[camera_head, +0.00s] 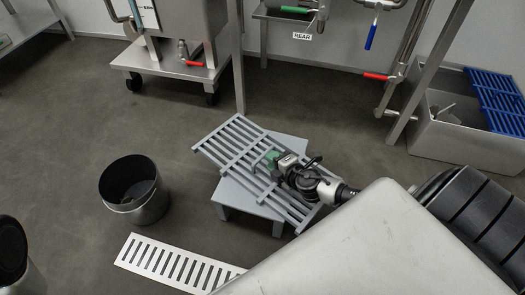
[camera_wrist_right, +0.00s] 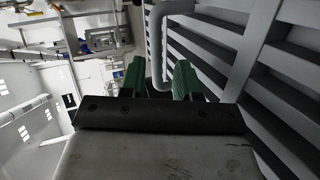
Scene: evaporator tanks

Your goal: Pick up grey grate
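The grey grate (camera_head: 236,146) lies tilted across a small grey stool (camera_head: 226,192), its far-left end reaching past the stool top. My right gripper (camera_head: 272,158) is over the middle of the grate, reaching in from the right. In the right wrist view, the green fingertips (camera_wrist_right: 159,78) stand apart, with a grey handle-like bar (camera_wrist_right: 156,45) of the grate between them. A narrow dark gap shows beside the bar, so the fingers look not closed on it. The grate's slats (camera_wrist_right: 255,60) fill the right of that view. My left gripper is not in view.
A dark metal bucket (camera_head: 134,192) stands left of the stool. A slotted metal strip (camera_head: 172,262) lies on the floor in front. A steel basin (camera_head: 455,142) with a blue grate (camera_head: 497,95) is at the right. A wheeled steel tank stand (camera_head: 165,68) is behind; open floor lies between.

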